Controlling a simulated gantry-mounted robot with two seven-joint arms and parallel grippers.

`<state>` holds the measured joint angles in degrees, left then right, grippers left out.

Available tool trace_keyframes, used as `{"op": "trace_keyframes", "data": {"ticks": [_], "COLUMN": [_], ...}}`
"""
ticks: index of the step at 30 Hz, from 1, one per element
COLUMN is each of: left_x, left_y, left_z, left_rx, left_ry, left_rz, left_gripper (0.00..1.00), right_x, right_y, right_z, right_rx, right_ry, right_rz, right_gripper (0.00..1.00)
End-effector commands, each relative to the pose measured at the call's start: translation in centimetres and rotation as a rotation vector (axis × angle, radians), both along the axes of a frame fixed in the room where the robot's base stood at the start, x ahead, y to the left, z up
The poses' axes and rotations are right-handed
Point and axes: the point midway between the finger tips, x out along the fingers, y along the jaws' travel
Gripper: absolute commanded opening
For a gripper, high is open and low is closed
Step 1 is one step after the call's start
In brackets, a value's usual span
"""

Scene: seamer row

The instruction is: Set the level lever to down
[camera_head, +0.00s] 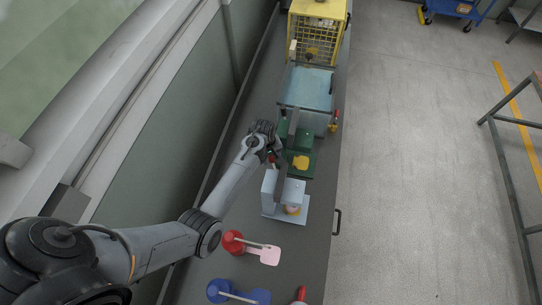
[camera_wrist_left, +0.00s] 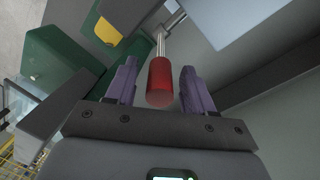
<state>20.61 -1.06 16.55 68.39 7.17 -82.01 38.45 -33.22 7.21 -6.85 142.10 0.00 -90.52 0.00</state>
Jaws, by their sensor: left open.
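A lever with a red grip on a thin metal rod (camera_wrist_left: 160,82) shows in the left wrist view, between the two purple fingers of my left gripper (camera_wrist_left: 158,72). The fingers are open, with a gap on both sides of the red grip. The rod runs up and away toward a grey bracket. In the head view my left gripper (camera_head: 270,152) is beside the green machine (camera_head: 303,138) with a yellow patch, on its left side. A bit of red shows at the gripper there; the arm hides most of the lever, so its setting is unclear.
A grey-white machine (camera_head: 288,187) stands just nearer on the bench. A blue-topped box (camera_head: 307,88) and a yellow cage (camera_head: 318,32) stand farther back. Red (camera_head: 233,241) and blue (camera_head: 220,289) items lie in front. A wall runs along the left; open floor (camera_head: 420,170) lies right.

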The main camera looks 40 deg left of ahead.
Motion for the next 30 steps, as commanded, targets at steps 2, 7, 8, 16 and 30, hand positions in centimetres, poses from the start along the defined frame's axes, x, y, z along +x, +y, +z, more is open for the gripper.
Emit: {"op": "trace_keyframes", "data": {"ticks": [2,7,8,16,30], "left_x": [0.03,0.02,0.02,0.01,0.27], "left_y": [-0.02,-0.01,-0.01,-0.01,-0.35], "left_z": [-0.09,-0.12,-0.12,-0.1,0.01], "left_rx": [0.0,0.0,0.0,0.0,0.022], "left_ry": [-0.001,-0.001,0.0,0.0,0.012], "left_rz": [0.0,0.0,0.0,0.0,-0.004], "left_gripper": [0.53,0.53,0.53,0.14,0.0], "right_x": [-0.03,-0.03,-0.03,-0.03,-0.03], "right_y": [0.02,0.09,0.11,0.24,0.22], "right_z": [0.01,0.0,0.0,0.02,0.01], "right_rx": [0.001,0.004,0.004,0.009,0.009], "right_ry": [0.001,0.001,0.001,0.001,0.001], "right_rz": [0.0,-0.002,-0.002,-0.005,-0.005], "right_gripper": [0.0,0.0,0.0,0.0,0.0]}}
